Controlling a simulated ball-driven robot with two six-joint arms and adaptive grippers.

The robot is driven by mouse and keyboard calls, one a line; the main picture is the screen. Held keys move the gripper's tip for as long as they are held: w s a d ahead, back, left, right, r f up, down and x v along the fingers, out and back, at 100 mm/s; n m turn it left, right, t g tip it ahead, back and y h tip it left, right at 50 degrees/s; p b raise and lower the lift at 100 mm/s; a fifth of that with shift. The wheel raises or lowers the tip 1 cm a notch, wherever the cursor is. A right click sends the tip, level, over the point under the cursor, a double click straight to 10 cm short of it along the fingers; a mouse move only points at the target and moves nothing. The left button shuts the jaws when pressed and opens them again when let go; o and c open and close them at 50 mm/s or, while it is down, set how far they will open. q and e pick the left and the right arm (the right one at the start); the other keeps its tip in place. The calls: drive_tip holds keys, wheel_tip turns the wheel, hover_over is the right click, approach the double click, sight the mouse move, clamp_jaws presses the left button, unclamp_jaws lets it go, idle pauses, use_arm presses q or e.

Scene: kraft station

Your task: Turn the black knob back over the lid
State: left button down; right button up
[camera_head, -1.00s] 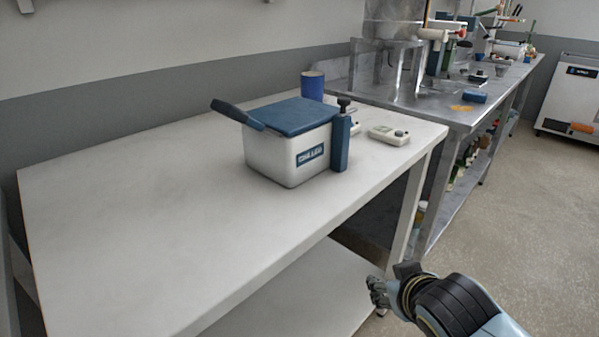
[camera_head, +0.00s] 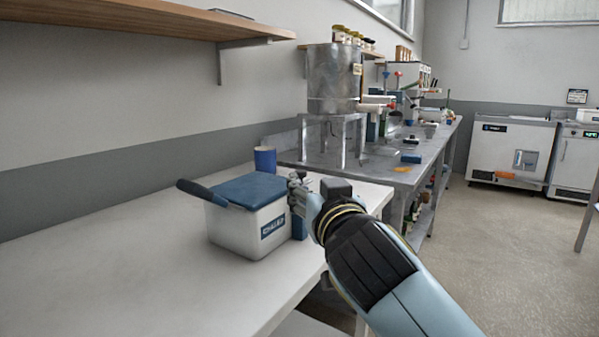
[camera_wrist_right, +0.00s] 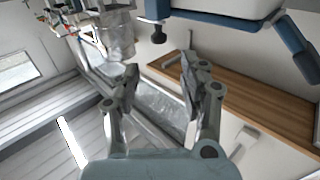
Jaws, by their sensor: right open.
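A white box (camera_head: 228,232) with a blue lid (camera_head: 250,189) stands on the white table. A dark blue handle (camera_head: 203,194) sticks out past the lid's left side. The black knob (camera_wrist_right: 158,34) shows in the right wrist view, upside down beside the blue lid (camera_wrist_right: 222,21). In the head view the knob is hidden behind my right gripper (camera_head: 298,188), at the box's right end by the blue post (camera_head: 299,226). My right gripper (camera_wrist_right: 160,70) is open and empty, the knob ahead of its fingertips and apart from them. My left gripper is out of view.
A blue cup (camera_head: 265,160) stands behind the box. A wooden shelf (camera_head: 130,20) hangs on the wall above. A metal bench (camera_head: 420,165) with a large steel drum (camera_head: 333,80) is beyond the table. The left of the table (camera_head: 110,260) is clear.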

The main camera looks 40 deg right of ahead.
sight(302, 174)
drive_tip(key=x, duration=1)
drive_tip(key=shift+w+d+p, duration=0.1)
drive_tip(key=shift+p, duration=0.3)
clamp_jaws()
drive_tip(key=shift+f, duration=0.1)
